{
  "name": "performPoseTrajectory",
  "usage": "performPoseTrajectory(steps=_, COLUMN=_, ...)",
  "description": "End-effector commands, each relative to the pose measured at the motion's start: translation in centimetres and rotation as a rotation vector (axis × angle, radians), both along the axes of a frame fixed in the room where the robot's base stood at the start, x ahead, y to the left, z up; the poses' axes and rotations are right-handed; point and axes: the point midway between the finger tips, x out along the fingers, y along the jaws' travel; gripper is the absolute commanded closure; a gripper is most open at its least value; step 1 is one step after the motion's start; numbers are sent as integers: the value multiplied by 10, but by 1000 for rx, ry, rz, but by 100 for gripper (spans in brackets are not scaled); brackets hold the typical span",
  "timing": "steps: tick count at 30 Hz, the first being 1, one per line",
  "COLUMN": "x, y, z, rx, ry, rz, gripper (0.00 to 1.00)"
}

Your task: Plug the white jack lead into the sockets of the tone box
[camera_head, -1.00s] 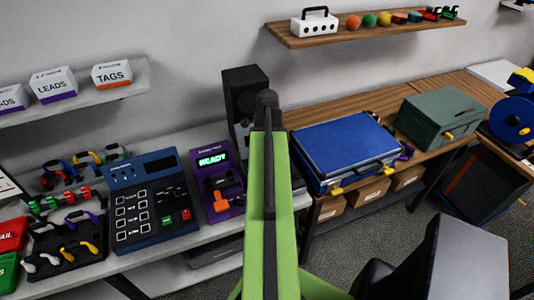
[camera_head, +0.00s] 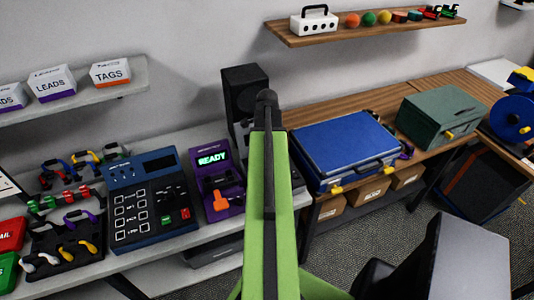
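The tone box appears to be the purple box (camera_head: 236,158) on the grey bench, left of my arm, with a lit green READY display. An orange piece (camera_head: 228,200) lies against its lower front; whether it is plugged in is too small to tell. A white lead (camera_head: 38,262) lies in the black tray (camera_head: 72,265) at the lower left, beside a yellow lead (camera_head: 85,246). My green arm rises through the middle of the view. My gripper's fingers do not show, so I cannot tell what they hold.
A dark blue keypad unit (camera_head: 135,240) stands between the tray and the purple box. A black speaker (camera_head: 241,83) stands behind my arm. A blue case (camera_head: 345,147) and green box (camera_head: 440,108) are on the wooden bench. Several coloured leads lie behind the tray.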

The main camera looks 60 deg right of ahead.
Motion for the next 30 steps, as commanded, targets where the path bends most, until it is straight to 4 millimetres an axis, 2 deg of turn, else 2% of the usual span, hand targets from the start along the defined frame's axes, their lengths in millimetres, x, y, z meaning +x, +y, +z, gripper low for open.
performPoseTrajectory(steps=11, x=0, y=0, z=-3, rx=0, ry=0, rz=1, gripper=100)
performPoseTrajectory(steps=12, x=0, y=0, z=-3, rx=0, ry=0, rz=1, gripper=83)
performPoseTrajectory(steps=17, x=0, y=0, z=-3, rx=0, ry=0, rz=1, gripper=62)
performPoseTrajectory(steps=18, x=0, y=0, z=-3, rx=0, ry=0, rz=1, gripper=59)
performPoseTrajectory(steps=24, x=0, y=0, z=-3, rx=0, ry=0, rz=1, gripper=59)
performPoseTrajectory(steps=30, x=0, y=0, z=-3, rx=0, ry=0, rz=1, gripper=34)
